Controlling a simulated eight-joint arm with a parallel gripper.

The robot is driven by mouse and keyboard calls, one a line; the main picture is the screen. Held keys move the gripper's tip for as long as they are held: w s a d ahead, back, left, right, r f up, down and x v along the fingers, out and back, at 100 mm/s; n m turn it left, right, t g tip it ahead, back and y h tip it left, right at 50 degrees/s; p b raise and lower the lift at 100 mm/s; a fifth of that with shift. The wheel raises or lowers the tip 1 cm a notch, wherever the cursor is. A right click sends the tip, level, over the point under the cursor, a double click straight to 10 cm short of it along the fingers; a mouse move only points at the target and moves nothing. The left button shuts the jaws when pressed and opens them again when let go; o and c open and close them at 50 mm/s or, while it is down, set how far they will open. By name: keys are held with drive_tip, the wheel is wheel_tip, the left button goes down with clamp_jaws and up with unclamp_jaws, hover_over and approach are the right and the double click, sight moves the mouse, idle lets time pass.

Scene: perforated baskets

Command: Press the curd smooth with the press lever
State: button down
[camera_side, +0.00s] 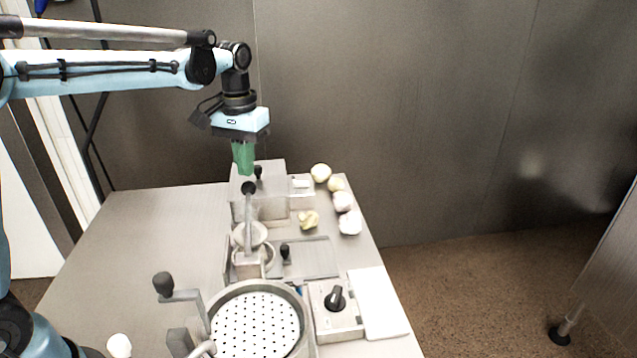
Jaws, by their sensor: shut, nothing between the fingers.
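My gripper (243,158) has green fingers that are shut and empty. It points down above the back of the table, near a metal box (250,208). An upright lever (248,215) with a black knob stands in front of that box, just below my fingertips in the picture; I cannot tell whether they touch. Its lower end meets a pale round disc (249,235) over a small round metal cup (252,266). This looks like the press lever. I cannot make out any curd in the cup.
A large round pan with a perforated plate (255,325) and a cranked handle (163,284) stands in front. A dial box (336,312) and white cloth (379,303) lie to its right. Several pale round items (349,222) line the right edge. The table's left (150,240) is clear.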

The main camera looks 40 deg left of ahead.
sight(248, 182)
drive_tip(key=shift+f, duration=0.45)
drive_tip(key=shift+f, duration=1.7)
drive_tip(key=shift+r, duration=2.3)
drive_tip(key=shift+f, duration=0.15)
drive_tip(key=shift+f, duration=0.7)
